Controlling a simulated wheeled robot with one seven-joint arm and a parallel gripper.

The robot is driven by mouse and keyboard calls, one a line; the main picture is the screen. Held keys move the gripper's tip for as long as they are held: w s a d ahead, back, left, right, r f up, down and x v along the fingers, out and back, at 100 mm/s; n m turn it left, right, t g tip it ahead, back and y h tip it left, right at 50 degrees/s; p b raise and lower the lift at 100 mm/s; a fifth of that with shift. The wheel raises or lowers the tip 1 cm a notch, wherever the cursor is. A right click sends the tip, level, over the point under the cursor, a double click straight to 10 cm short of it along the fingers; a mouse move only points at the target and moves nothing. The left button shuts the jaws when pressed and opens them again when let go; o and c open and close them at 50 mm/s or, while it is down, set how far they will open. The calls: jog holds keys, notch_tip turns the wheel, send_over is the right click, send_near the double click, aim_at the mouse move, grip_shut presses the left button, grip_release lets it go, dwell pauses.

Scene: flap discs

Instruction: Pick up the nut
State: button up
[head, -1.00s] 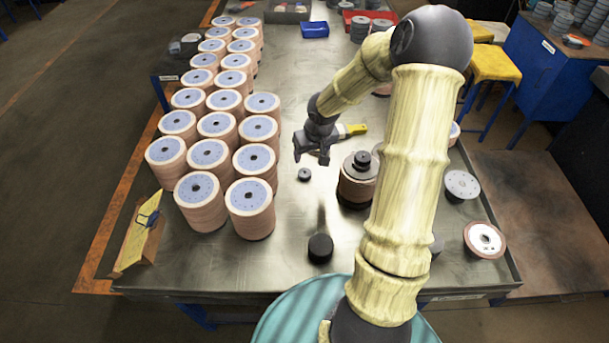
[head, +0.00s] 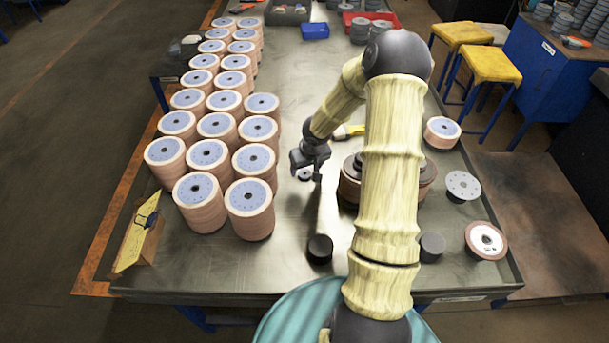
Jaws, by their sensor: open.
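The nut (head: 304,176), a small dark round piece, lies on the metal table right of the stacks of discs. My gripper (head: 306,169) is open and points down over the nut. One finger shows on the left of the nut and the other on its right. Part of the nut is hidden by the gripper, and I cannot tell whether the fingers touch it.
Tall stacks of flap discs (head: 249,194) stand close on the left. A brown stack (head: 348,187) stands on the right, partly behind my arm. A black cylinder (head: 320,247) stands nearer me. A yellow-handled tool (head: 350,131) lies behind. Bare table lies around the nut.

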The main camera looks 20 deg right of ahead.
aim_at(305, 171)
jog(key=x, duration=0.3)
jog(key=shift+f, duration=0.1)
dwell(0.3)
jog(key=c, duration=1.1)
notch_tip(305, 171, up, 10)
jog(key=shift+a+r+p, duration=0.1)
jog(key=shift+p, duration=0.65)
jog(key=shift+w, duration=0.1)
